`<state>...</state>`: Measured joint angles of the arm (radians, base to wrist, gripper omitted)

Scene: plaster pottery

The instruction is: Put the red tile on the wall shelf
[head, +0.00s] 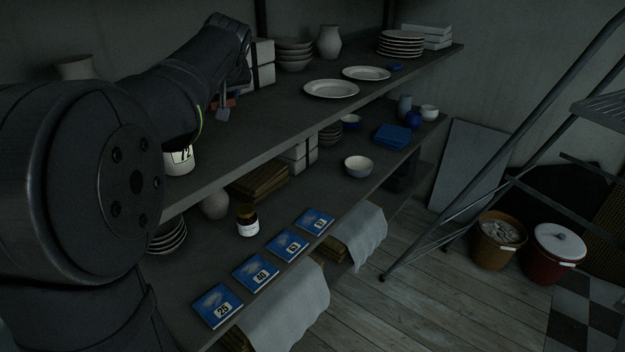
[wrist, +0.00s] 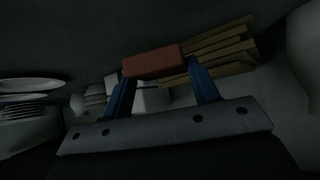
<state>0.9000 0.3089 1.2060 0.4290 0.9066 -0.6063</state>
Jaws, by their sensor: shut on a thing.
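The red tile (wrist: 153,62) is a small block held between the two blue fingers of my gripper (wrist: 160,88) in the wrist view. In the head view my gripper (head: 224,106) hangs just above the upper shelf (head: 275,124), left of the white boxes. Only a bit of the red tile (head: 233,101) shows there, partly hidden by the gripper. I cannot tell whether the tile touches the shelf.
Plates (head: 331,89) and stacked bowls (head: 294,54) stand right of my gripper on the upper shelf. A white pot (head: 178,160) marked 72 is close to my arm. Numbered blue tiles (head: 255,271) line the lower shelf's front edge. A stepladder (head: 500,150) stands at right.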

